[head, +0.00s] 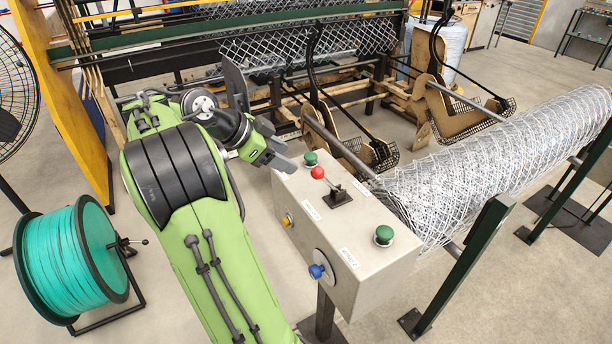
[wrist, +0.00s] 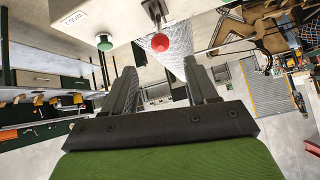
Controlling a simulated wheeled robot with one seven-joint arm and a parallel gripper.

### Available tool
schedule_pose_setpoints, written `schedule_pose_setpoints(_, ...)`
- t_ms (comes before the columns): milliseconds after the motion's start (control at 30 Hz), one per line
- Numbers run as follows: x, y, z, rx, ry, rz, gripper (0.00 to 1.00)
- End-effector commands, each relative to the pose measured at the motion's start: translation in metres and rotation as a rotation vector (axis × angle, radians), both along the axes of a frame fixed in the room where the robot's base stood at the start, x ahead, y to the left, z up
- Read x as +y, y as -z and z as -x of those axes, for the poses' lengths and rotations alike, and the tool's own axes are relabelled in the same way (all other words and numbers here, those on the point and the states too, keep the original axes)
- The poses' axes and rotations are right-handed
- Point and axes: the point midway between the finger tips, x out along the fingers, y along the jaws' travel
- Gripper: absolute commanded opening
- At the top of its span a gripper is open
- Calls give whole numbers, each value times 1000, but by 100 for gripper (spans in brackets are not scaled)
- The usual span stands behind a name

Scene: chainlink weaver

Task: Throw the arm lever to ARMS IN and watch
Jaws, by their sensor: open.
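The arm lever has a red ball knob (head: 317,172) on a short stem, rising from a black plate on top of a grey control box (head: 375,272). The knob leans toward the box's far left side in the head view. In the wrist view the red knob (wrist: 158,42) hangs just beyond the gap between my fingers, not between them. My gripper (head: 281,147) is open and empty, beside the box's far left corner, apart from the lever. It also shows in the wrist view (wrist: 160,74). The box's labels are too small to read surely. Two black curved arms (head: 311,55) stand upright behind the box.
Green buttons (head: 384,235) flank the lever; a blue knob (head: 317,271) and yellow button (head: 287,219) sit on the box's front. A chain-link roll (head: 500,155) lies right of it. A teal wire spool (head: 75,265) stands left. Floor is free in front.

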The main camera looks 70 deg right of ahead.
Motion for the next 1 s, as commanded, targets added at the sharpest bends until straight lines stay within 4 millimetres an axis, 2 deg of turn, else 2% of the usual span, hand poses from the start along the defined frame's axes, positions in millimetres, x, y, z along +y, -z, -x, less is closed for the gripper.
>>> schedule_pose_setpoints(33,-6,13,8,2,4,-2,58)
schedule_pose_setpoints(100,-14,26,17,2,5,-3,58)
schedule_pose_setpoints(500,-63,91,62,1,-1,-4,58)
schedule_pose_setpoints(633,-70,100,69,1,-4,-4,58)
schedule_pose_setpoints(900,-72,102,70,0,-6,-2,58)
schedule_pose_setpoints(933,-72,101,70,0,-6,-2,56)
schedule_pose_setpoints(1000,-72,101,70,0,-6,-2,45)
